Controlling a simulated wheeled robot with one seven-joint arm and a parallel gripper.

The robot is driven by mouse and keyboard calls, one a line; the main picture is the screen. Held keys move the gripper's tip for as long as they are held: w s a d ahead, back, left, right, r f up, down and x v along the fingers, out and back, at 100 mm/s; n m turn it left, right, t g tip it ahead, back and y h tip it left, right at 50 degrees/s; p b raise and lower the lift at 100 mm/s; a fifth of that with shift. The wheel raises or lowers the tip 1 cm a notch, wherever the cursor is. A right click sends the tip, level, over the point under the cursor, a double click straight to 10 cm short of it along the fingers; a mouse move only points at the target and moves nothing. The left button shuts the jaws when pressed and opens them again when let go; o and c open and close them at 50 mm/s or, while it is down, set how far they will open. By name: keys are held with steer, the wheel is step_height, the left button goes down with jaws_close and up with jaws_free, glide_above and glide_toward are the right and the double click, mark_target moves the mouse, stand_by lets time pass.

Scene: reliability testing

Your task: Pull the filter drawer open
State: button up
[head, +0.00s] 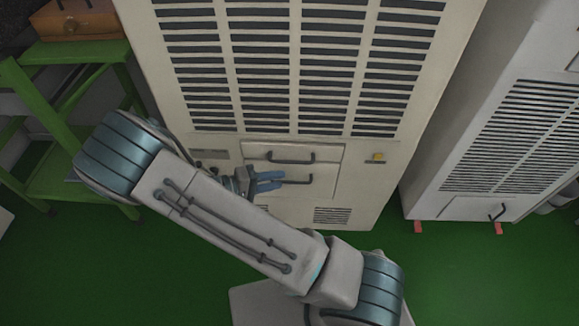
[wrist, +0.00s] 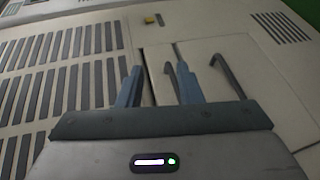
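The cream cabinet (head: 290,215) has two shut drawer fronts low on its face, one above the other. The upper drawer has a dark bar handle (head: 291,161), and the lower one has a similar handle (head: 300,182). The frames do not label which is the filter drawer. My gripper (head: 281,180) is open and empty, its blue fingers in front of the drawers. In the wrist view, the upper handle (wrist: 172,80) appears between the fingers (wrist: 160,68). The lower handle (wrist: 228,74) appears outside them, to the right. Contact with either handle cannot be made out.
A yellow switch (head: 378,157) is right of the drawers. A second vented cabinet (head: 450,140) stands to the right on red feet. A green shelf (head: 85,165) with an orange box (head: 80,20) is at left. Green floor (head: 440,270) is clear at lower right.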

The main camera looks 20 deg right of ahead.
mark_target(293, 161)
steer(key=w+a+f+n+t+h+b, duration=0.2)
steer(key=a+f+t, duration=0.2)
steer(key=f+t, duration=0.25)
steer(key=shift+t, duration=0.35)
steer(key=x, duration=1.3)
steer(key=shift+w+d+r+p, duration=0.15)
steer(key=shift+w+r+p, duration=0.05)
steer(key=shift+w+p, duration=0.1)
